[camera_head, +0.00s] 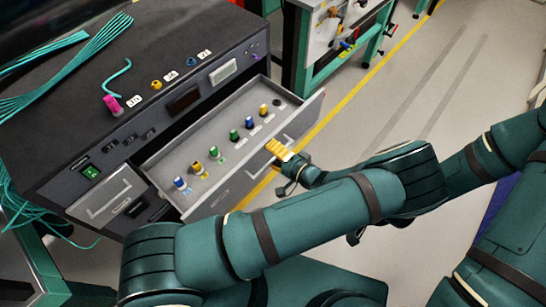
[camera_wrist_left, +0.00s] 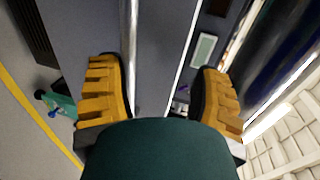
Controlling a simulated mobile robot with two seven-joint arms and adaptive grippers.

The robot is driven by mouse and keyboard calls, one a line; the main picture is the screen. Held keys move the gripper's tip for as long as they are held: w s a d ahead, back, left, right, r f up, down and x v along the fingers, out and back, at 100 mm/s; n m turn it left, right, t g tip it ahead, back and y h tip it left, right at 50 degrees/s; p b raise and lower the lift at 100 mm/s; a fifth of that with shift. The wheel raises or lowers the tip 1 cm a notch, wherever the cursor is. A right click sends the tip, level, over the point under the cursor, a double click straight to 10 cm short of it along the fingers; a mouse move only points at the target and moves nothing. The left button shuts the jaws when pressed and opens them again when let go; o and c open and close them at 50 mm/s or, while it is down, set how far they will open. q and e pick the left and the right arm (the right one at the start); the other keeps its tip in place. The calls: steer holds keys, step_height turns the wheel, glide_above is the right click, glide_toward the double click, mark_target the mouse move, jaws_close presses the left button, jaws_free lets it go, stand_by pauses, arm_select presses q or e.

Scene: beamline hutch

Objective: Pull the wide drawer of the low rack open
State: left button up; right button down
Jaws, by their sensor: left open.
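The low rack (camera_head: 60,120) is a dark cabinet with a black top. Its wide drawer (camera_head: 222,197) stands pulled out, with a grey front and an open tray. Several small blue, yellow and green knobbed pieces (camera_head: 235,135) stand in a row inside. My left gripper (camera_head: 279,150) is at the drawer's front, near its right part, with yellow finger pads showing. In the left wrist view the two fingers (camera_wrist_left: 160,92) are spread apart. A pale metal bar (camera_wrist_left: 131,50) runs between them, close to the left finger; I cannot tell whether they touch. My right gripper is not visible.
Teal cables (camera_head: 75,60) and a pink plug (camera_head: 112,104) lie on the rack top. A green-framed bench (camera_head: 330,50) stands behind. The floor (camera_head: 430,85) on the right is clear, with a yellow line.

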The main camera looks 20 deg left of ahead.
arm_select(q)
step_height(320, 180, up, 7)
steer(key=shift+r, duration=0.1)
stand_by(0.7)
